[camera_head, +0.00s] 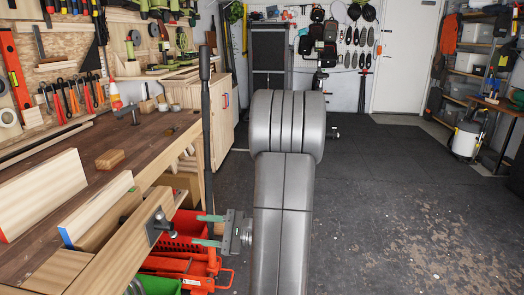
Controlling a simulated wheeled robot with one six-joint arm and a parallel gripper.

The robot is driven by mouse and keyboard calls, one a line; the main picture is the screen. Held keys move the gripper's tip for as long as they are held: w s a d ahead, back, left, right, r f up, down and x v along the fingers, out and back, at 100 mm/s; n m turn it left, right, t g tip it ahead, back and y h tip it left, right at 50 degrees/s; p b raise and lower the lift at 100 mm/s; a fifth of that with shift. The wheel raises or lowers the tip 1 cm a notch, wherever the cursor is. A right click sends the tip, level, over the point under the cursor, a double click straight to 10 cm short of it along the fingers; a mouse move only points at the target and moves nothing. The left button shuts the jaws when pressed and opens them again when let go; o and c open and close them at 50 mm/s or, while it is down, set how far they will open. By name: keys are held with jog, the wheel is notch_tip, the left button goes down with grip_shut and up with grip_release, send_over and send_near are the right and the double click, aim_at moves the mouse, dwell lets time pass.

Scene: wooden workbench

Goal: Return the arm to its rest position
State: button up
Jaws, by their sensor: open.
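My arm (283,200) stands in the middle of the view, a large grey metal link running down to the bottom edge. My gripper (203,230) is low and left of it, beside the workbench (150,150). Its two greenish fingers point left, one above the other, with a clear gap between them. It is open, and I see nothing held in it. Part of the arm between the link and the gripper is hidden.
A tall dark handle (206,120) rises close to the gripper, above a red floor jack (190,265). A red crate (180,245) is behind the fingers. Wooden boards (100,208) lie along the bench. The dark floor (420,200) at right is open.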

aim_at(172, 227)
jog(key=a, duration=1)
jog(key=shift+w+a+b, duration=0.25)
jog(key=shift+w+b, duration=0.15)
jog(key=s+d+p, duration=0.1)
jog(key=d, duration=1.3)
jog(key=a, duration=0.9)
jog(key=w+a+b, duration=0.1)
jog(key=a, duration=0.4)
jog(key=shift+a, duration=0.15)
jog(key=shift+f+n+b, duration=0.3)
jog(key=shift+n+b, duration=0.2)
jog(key=shift+b, duration=0.25)
jog(key=n+b, duration=0.2)
jog(key=shift+n+b, duration=0.3)
jog(key=shift+n, duration=0.1)
jog(key=shift+r+n+b, duration=0.15)
jog(key=shift+n+b, duration=0.5)
jog(key=shift+n, duration=0.3)
jog(key=shift+r+n+b, duration=0.1)
jog(key=shift+n+b, duration=0.55)
jog(key=shift+n, duration=0.3)
jog(key=shift+d, duration=0.2)
